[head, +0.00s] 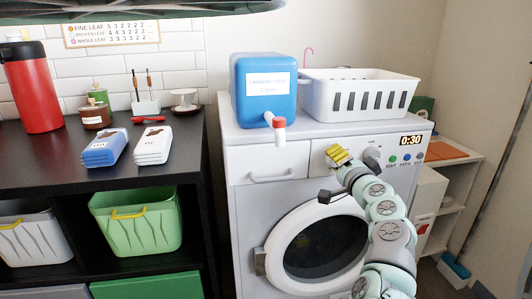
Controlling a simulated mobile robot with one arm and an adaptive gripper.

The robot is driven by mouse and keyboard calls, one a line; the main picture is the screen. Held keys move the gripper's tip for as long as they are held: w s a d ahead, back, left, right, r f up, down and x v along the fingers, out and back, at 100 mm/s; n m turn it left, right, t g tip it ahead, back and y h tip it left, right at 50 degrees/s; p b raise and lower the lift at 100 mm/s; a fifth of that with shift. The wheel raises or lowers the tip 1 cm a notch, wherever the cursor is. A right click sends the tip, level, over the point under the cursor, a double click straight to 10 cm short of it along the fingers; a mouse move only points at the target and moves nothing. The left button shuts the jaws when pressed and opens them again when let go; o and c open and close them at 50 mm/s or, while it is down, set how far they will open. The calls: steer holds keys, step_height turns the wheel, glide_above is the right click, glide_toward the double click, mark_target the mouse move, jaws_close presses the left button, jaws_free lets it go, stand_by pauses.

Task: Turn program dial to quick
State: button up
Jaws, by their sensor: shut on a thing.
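The washing machine (243,200) stands right of centre, with its control panel (318,158) along the top front. My gripper (349,158) is at this panel, left of the display, shut at the place of the program dial. The dial is almost wholly hidden behind the gripper, so its pointer and the quick mark cannot be read. A yellow piece with dark stripes (338,154) shows at the gripper's end. The display (411,140) reads 0:30. Green, blue and grey buttons (406,157) sit below it, right of the gripper.
A blue detergent container (264,88) with a red-capped spout (279,124) and a white basket (358,92) stand on the machine. The drawer handle (272,177) and round door (330,247) are near my arm. A black shelf unit (60,160) stands left.

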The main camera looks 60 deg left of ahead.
steer(key=shift+f, duration=0.1)
stand_by(0.3)
steer(key=o, duration=1.2)
steer(key=v, duration=1.2)
